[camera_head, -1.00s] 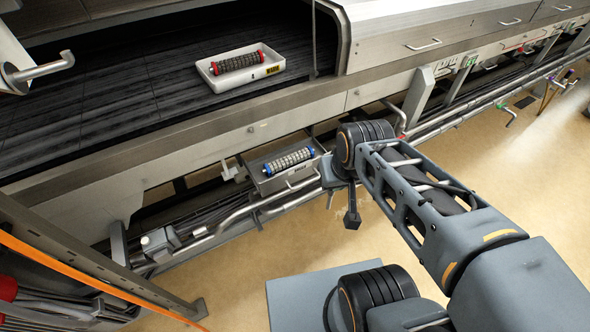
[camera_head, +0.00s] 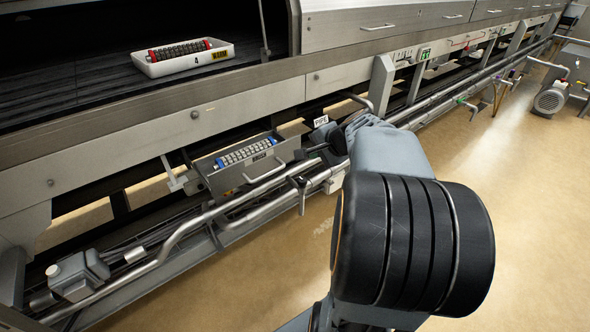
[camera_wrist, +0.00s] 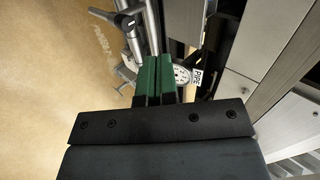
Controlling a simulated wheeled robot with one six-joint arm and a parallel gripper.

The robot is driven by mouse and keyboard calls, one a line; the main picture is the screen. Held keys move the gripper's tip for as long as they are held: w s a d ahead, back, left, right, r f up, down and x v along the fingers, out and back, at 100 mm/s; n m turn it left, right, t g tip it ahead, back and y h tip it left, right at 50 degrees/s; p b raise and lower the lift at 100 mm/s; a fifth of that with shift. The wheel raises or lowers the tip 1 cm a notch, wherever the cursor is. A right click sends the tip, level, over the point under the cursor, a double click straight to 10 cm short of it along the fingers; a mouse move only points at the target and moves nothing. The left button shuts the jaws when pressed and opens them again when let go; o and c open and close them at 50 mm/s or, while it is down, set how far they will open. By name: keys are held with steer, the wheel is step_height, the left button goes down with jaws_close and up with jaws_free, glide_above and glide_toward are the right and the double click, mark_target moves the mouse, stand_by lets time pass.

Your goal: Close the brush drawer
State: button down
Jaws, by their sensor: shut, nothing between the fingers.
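The brush drawer (camera_head: 262,176) is a grey metal box under the machine's long side beam. It stands pulled out, with a bar handle on its front. A pale roller brush with blue ends (camera_head: 245,153) lies in it. In the head view my gripper (camera_head: 330,138) is to the right of the drawer, apart from it, and partly hidden by my arm. In the wrist view its green fingers (camera_wrist: 157,72) are together and empty, close to a round gauge (camera_wrist: 181,74). The drawer cannot be made out in the wrist view.
Metal pipes (camera_head: 190,228) run along the machine, in front of and below the drawer. A white label (camera_head: 320,121) stands beside my gripper. A white tray (camera_head: 200,62) with a red-ended brush sits on the dark belt above. The tan floor (camera_head: 270,270) in front is open.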

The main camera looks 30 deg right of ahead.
mark_target(290, 154)
steer(key=shift+m+t, duration=0.3)
steer(key=shift+m, duration=0.1)
steer(key=b+x, duration=0.1)
steer(key=x, duration=0.2)
steer(key=d+b+x, duration=0.1)
steer(key=x, duration=0.2)
steer(key=d+f+b+x, duration=0.1)
steer(key=x, duration=0.3)
steer(key=shift+s+r, duration=0.1)
steer(key=shift+s, duration=0.15)
steer(key=w, duration=0.3)
steer(key=shift+a, duration=0.1)
steer(key=shift+w+a, duration=0.1)
steer(key=shift+w, duration=0.65)
steer(key=shift+w, duration=0.1)
